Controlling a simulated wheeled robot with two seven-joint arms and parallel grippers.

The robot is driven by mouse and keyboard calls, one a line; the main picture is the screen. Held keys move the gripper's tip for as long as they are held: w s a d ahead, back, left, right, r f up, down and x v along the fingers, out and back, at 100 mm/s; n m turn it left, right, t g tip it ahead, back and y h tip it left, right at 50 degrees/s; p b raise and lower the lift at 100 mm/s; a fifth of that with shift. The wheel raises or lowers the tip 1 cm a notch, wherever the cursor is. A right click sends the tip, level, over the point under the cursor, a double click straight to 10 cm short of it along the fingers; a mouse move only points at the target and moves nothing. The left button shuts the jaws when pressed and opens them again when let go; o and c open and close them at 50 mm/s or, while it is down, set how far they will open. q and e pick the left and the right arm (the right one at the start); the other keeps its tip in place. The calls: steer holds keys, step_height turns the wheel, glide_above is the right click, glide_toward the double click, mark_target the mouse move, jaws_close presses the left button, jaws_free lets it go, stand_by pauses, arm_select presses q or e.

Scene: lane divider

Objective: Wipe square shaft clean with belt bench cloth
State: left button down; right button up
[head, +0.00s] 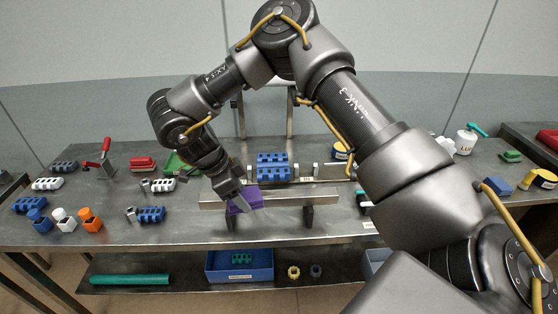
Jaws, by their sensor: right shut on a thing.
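My right gripper (238,195), at the end of the arm that comes in from the right, is shut on a purple folded piece (246,200) that looks like the cloth. The cloth is at a long pale metal bar (300,196), which seems to be the square shaft. The bar lies crosswise near the bench's front, above dark supports. The cloth appears to touch the bar, but the gripper hides part of the contact. My left gripper is out of view.
The grey bench (340,225) holds a blue block (273,167) behind the bar. Blue, white and orange fittings (90,220) stand at the left, near a red-handled clamp (105,150). A white bottle (465,140) stands at the right. A blue bin (240,268) and green roll (130,280) are on the lower shelf.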

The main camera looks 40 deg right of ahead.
mark_target(257, 186)
steer(key=d+m+g+y, duration=0.1)
steer(key=d+m+y, duration=0.1)
steer(key=m, duration=0.3)
steer(key=d+m+y, duration=0.1)
steer(key=m, duration=0.5)
steer(key=w+d+m+g+y+p, duration=0.1)
steer(key=d+m+y, duration=0.1)
steer(key=m, duration=0.3)
steer(key=shift+d+r+m+g+y, duration=0.3)
steer(key=shift+r+m, duration=0.05)
steer(key=shift+m, duration=0.05)
steer(key=d+r+m+t+y+p, duration=0.2)
steer(key=d+m+t, duration=0.5)
steer(key=m, duration=1.2)
steer(key=shift+g+y, duration=0.4)
steer(key=f+b, duration=0.4)
steer(key=d+f+b, duration=0.1)
steer(key=f+b, duration=0.1)
steer(key=b, duration=0.1)
steer(key=shift+s+f, duration=0.1)
steer(key=shift+f, duration=0.1)
steer(key=shift+f+b, duration=0.5)
steer(key=shift+f, duration=0.4)
steer(key=shift+r, duration=0.1)
